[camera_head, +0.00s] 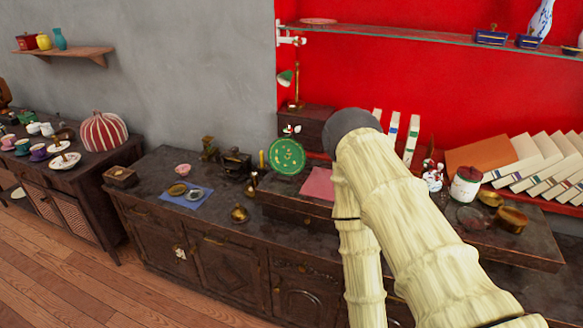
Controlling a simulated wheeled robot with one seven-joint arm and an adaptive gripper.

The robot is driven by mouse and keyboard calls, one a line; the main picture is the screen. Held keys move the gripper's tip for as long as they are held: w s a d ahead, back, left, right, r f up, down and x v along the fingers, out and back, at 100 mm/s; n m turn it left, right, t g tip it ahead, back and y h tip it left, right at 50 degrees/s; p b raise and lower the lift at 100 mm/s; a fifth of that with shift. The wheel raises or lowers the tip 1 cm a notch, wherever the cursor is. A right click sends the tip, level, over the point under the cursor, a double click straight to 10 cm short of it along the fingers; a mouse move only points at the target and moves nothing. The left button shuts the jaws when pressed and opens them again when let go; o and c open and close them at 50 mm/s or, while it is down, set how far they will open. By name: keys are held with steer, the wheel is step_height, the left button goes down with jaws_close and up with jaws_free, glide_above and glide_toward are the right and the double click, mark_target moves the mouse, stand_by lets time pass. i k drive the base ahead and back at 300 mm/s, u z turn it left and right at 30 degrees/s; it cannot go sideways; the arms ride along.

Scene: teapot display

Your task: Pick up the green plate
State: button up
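The green plate (287,156) stands nearly upright, its round face turned toward me, with small light marks on it. It is at the back of the dark wooden cabinet, close to the red wall. Whatever supports it from behind is hidden. My arm rises at the right of the plate and bends at a dark joint, with one link running back down out of the frame. My gripper does not show, so its state and its place relative to the plate are hidden.
The dark cabinet (160,160) carries a blue mat (183,203) with small dishes, a brass pot (239,213) and a pink cloth (318,184). A jar (465,184), books and brass cups stand at right. A glass shelf (400,35) hangs above. The wooden floor at left is clear.

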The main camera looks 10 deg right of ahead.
mark_target(286, 155)
steer(key=u, duration=0.1)
steer(key=i, duration=1)
steer(key=z, duration=0.65)
